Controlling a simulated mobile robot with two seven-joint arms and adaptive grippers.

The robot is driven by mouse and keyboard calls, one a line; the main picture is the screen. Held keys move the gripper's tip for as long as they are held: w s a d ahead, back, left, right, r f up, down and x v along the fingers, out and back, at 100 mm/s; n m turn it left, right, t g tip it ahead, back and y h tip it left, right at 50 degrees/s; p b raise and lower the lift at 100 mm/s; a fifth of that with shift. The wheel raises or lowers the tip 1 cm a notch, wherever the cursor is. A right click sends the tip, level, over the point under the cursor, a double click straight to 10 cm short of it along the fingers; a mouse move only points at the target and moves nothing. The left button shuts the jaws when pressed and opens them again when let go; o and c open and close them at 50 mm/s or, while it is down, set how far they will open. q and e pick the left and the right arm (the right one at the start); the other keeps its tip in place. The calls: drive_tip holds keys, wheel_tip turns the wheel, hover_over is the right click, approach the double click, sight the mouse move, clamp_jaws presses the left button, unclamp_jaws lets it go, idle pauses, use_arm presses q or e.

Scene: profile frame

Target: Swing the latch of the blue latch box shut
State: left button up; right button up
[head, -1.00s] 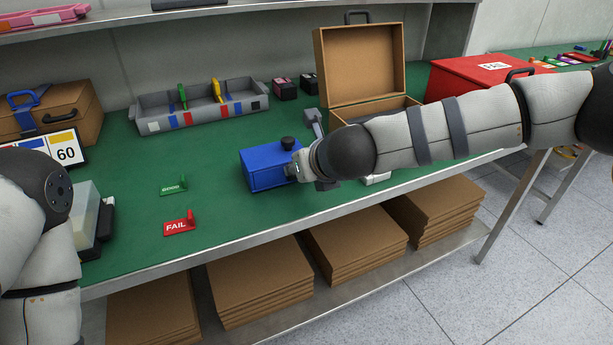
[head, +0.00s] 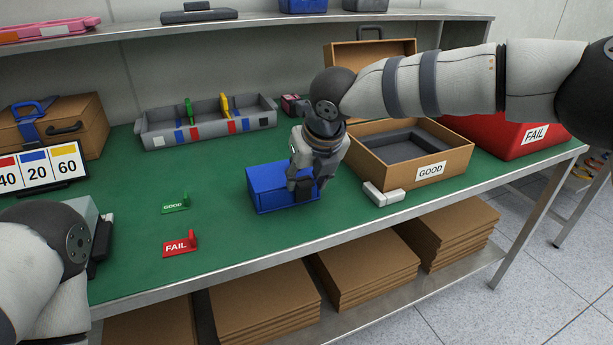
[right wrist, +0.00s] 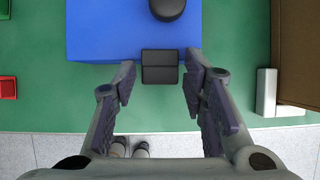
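The blue latch box (head: 266,190) sits on the green table top, left of my right gripper. In the right wrist view the box (right wrist: 105,35) fills the top, with a round black knob (right wrist: 167,8) on it. The black latch (right wrist: 160,67) shows at the box's near edge, extending past it in this view; its exact angle is unclear. My right gripper (right wrist: 160,78) is open, one finger each side of the latch, with visible gaps. In the head view my right gripper (head: 305,188) is at the box's right end and hides the knob.
A white block (head: 383,194) and the open GOOD case (head: 405,170) stand to the right. Green GOOD (head: 175,205) and red FAIL (head: 180,245) signs stand left, with free table around them. A divided grey tray (head: 205,125) is behind. The red FAIL box (head: 515,135) is far right.

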drive_tip(key=v, duration=1.2)
